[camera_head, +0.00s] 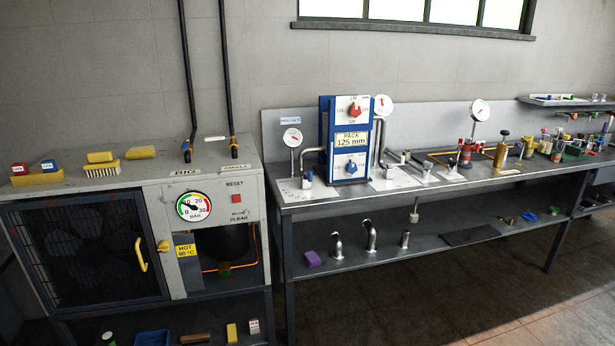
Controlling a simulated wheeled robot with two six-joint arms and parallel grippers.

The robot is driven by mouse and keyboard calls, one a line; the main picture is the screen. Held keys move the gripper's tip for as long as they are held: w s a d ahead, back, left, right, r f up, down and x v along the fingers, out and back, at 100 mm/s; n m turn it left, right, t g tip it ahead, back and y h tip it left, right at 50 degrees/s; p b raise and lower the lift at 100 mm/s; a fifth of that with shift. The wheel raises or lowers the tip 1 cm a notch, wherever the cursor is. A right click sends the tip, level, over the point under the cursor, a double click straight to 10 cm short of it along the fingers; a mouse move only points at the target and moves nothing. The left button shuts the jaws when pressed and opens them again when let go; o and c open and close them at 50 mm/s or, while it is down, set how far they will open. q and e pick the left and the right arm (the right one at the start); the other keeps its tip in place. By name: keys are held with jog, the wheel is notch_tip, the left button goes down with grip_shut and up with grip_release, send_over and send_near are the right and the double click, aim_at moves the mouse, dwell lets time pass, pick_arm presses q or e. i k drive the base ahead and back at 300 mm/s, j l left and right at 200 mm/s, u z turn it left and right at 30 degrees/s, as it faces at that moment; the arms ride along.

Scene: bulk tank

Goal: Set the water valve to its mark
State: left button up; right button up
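A blue-framed panel (324,142) stands on the metal bench. Its upper white plate carries a red knob (354,109), and its lower plate carries a blue knob (351,167). A sign between them reads "PACK 125 mm" (351,140). Several valves and dial gauges stand along the bench, including a white gauge (292,137) left of the panel and one with red fittings (480,110) to the right. No label reading water is legible, so I cannot tell which valve is the water valve or where its mark is. Neither of my grippers is in view.
A grey cabinet (265,215) with a pressure gauge (193,207), a reset button (236,198) and a mesh door (88,250) stands at the left. Brushes and sponges (141,152) lie on top. The lower bench shelf (455,238) holds bent pipes. Floor (420,300) in front is clear.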

aim_at(309, 175)
jog(key=i+l, duration=0.95)
